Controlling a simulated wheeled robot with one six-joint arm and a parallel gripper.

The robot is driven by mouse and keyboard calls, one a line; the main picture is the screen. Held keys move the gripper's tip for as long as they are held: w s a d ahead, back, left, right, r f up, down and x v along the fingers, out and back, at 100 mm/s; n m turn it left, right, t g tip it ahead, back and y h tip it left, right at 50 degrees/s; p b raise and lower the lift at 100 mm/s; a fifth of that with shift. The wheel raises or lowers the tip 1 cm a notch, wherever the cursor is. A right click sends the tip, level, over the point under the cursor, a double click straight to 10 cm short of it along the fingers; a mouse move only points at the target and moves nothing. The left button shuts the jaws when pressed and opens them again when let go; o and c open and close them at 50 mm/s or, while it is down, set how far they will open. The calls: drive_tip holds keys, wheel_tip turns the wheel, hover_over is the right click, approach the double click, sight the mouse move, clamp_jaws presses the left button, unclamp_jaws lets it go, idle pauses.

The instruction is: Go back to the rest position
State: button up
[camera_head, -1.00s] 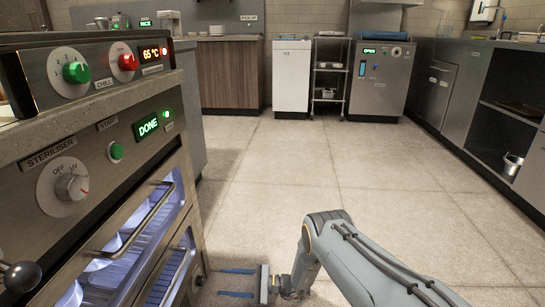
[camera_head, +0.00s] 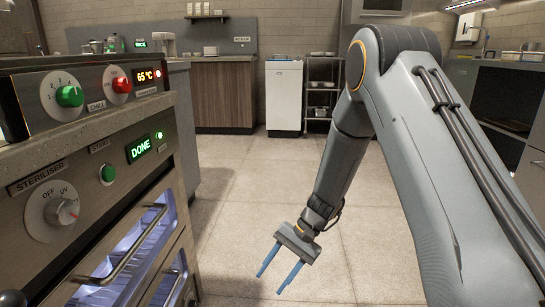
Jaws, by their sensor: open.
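My gripper (camera_head: 279,277) is in the lower middle of the head view, at the end of my grey arm. Its two blue fingers are apart, with nothing between them. It points down and to the left over the bare floor, to the right of the steriliser (camera_head: 100,185) and apart from it. The steriliser's display reads DONE, its knob (camera_head: 61,212) is marked OFF and UV, and its lit interior shows through the front below the handle.
A white ICE cabinet (camera_head: 284,100) and a shelf rack (camera_head: 321,90) stand at the back. The floor (camera_head: 235,200) is clear between.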

drive_tip(key=s+d+r+n+t+h, duration=0.25)
drive_tip(key=s+d+r, duration=0.35)
drive_tip(key=d+r, duration=0.3)
drive_tip(key=s+d+r+n+t+h, duration=0.2)
drive_tip(key=s+d+r+t+h, duration=0.2)
drive_tip(key=s+d+r, duration=0.45)
drive_tip(key=s+a+r+n+g+y+p, duration=0.1)
drive_tip(key=s+a+r+n+g+p, duration=0.15)
drive_tip(key=s+a+r, duration=0.45)
drive_tip(key=s+a+r+n+g+y+p, duration=0.15)
drive_tip(key=s+a+r+n, duration=0.25)
drive_tip(key=s+a, duration=0.6)
drive_tip(key=d+r+m+h+p, duration=0.1)
drive_tip(key=d+r+m+p, duration=0.1)
drive_tip(key=d+r+p, duration=0.4)
drive_tip(key=w+d+r+m+h+p, duration=0.1)
drive_tip(key=d+r+p, duration=0.5)
drive_tip(key=r+p, duration=0.6)
drive_tip(key=d+r+m+p, duration=0.3)
drive_tip(key=d+r+p, duration=0.3)
drive_tip(key=p, duration=1.4)
drive_tip(key=shift+w+d+r+t+h, duration=0.2)
drive_tip(key=shift+w+r+t+h, duration=0.2)
drive_tip(key=shift+r, duration=1.7)
